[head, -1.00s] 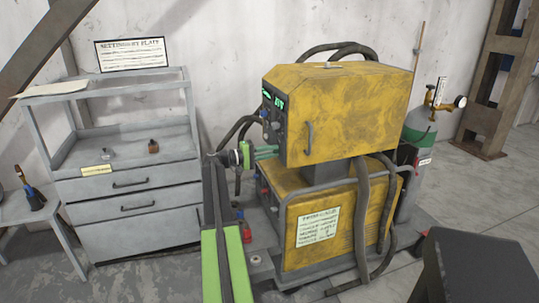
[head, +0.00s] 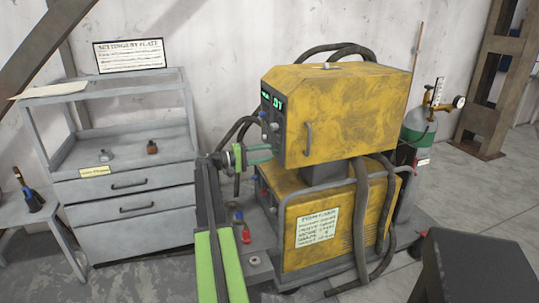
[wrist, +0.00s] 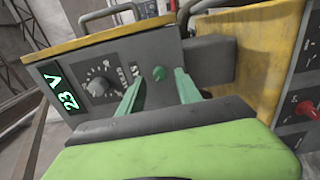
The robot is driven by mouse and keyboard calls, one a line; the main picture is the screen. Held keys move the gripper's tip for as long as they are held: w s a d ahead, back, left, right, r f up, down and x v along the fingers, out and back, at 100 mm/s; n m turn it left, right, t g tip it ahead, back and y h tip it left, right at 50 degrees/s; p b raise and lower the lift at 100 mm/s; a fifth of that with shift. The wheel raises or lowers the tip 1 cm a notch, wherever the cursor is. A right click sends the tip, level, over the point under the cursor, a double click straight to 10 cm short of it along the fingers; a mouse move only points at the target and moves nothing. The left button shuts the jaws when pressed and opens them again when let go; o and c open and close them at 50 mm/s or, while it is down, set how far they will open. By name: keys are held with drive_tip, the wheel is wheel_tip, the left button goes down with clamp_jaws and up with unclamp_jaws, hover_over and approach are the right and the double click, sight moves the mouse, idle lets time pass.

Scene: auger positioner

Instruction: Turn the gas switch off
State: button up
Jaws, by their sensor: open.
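The yellow welding machine (head: 345,110) has a dark front panel facing left. My gripper (wrist: 159,80) is open, with one green finger on each side of the switch and no visible contact. In the head view my gripper (head: 265,153) is in front of the panel, and the switch cannot be made out there.
A gas cylinder (head: 417,130) with a gauge stands behind right. A grey drawer cabinet (head: 130,205) stands left; a dark stool (head: 470,265) is front right.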

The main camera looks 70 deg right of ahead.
drive_tip(key=v, duration=1.4)
drive_tip(key=shift+w+a, duration=0.25)
drive_tip(key=shift+a, duration=0.05)
